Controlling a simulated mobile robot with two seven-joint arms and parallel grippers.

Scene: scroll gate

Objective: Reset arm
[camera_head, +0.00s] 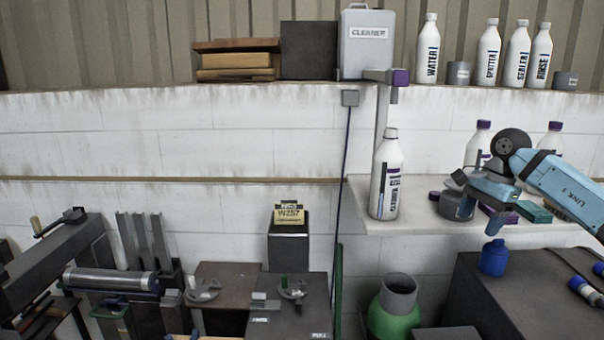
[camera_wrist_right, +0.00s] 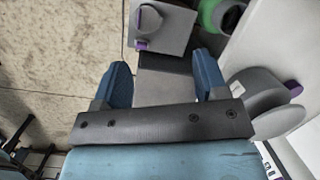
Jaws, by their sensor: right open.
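My right arm, light blue, comes in from the right edge in the head view. Its gripper (camera_head: 478,203) hangs in front of the white ledge, near bottles and a grey cup. In the right wrist view the gripper (camera_wrist_right: 162,78) has its two dark blue fingers wide apart, with nothing held between them. A dark grey surface shows beyond the gap. My left arm and gripper are not in view.
A white bottle (camera_head: 386,178) stands on the ledge left of my right gripper. A blue container (camera_head: 493,258) is on the dark cabinet (camera_head: 470,300) below. A green container (camera_head: 393,318) stands left of the cabinet. Clamps and tools fill the lower left.

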